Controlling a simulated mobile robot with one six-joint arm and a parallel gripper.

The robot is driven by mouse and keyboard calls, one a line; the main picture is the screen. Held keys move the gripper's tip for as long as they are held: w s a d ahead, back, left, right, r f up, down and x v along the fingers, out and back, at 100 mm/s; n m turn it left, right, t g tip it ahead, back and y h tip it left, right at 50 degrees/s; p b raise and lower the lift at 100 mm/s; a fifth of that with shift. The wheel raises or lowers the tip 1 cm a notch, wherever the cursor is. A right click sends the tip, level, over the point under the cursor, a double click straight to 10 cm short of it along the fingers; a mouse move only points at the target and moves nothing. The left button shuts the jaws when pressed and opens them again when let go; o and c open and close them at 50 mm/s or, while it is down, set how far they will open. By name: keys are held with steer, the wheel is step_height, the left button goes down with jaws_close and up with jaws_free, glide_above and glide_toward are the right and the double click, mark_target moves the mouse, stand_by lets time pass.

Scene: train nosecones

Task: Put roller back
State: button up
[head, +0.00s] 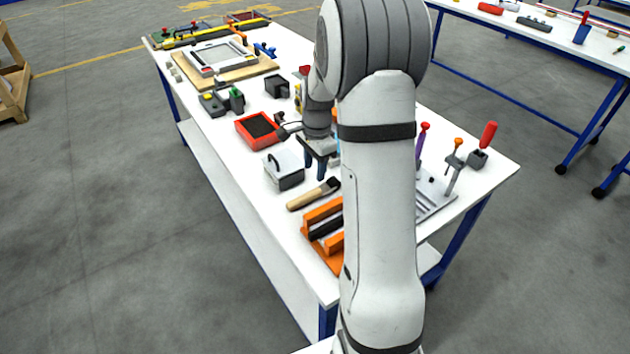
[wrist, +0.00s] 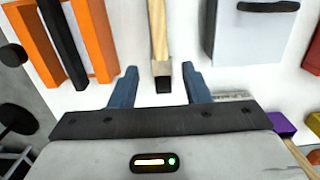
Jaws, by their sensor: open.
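I cannot tell for sure which thing is the roller. A wooden-handled tool (head: 304,200) with a dark, brush-like end lies on the white table. It also shows in the wrist view (wrist: 157,30), its dark end between my fingertips, but contact is not visible. My gripper (head: 315,172) is open, with blue fingers pointing down near the tool's dark end; it also shows in the wrist view (wrist: 159,72). An orange stand (head: 322,211) with a dark bar (head: 327,228) lies in front of the tool. It is at upper left in the wrist view (wrist: 92,35).
A white lidded box (head: 285,172) and a red bin (head: 252,130) stand close by. Screwdriver-like tools, including one with a red handle (head: 488,134), stand upright at right. My arm hides the table's middle. Bare tabletop (head: 255,205) shows along the left edge.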

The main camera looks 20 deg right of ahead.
steer(key=s+a+r+n+t, duration=0.1)
steer(key=s+a+r+n, duration=0.6)
steer(key=s+r, duration=0.4)
steer(key=s+a+r+n+t, duration=0.1)
steer(key=s+a+n, duration=0.1)
steer(key=s+n, duration=0.2)
steer(key=s+a+n+t, duration=0.1)
steer(key=s+n, duration=0.3)
steer(key=s, duration=0.5)
steer(key=shift+a+r+n, duration=0.35)
steer(key=shift+a+n, duration=0.05)
steer(key=shift+a, duration=0.1)
steer(key=shift+s, duration=0.1)
steer(key=shift+c, duration=0.7)
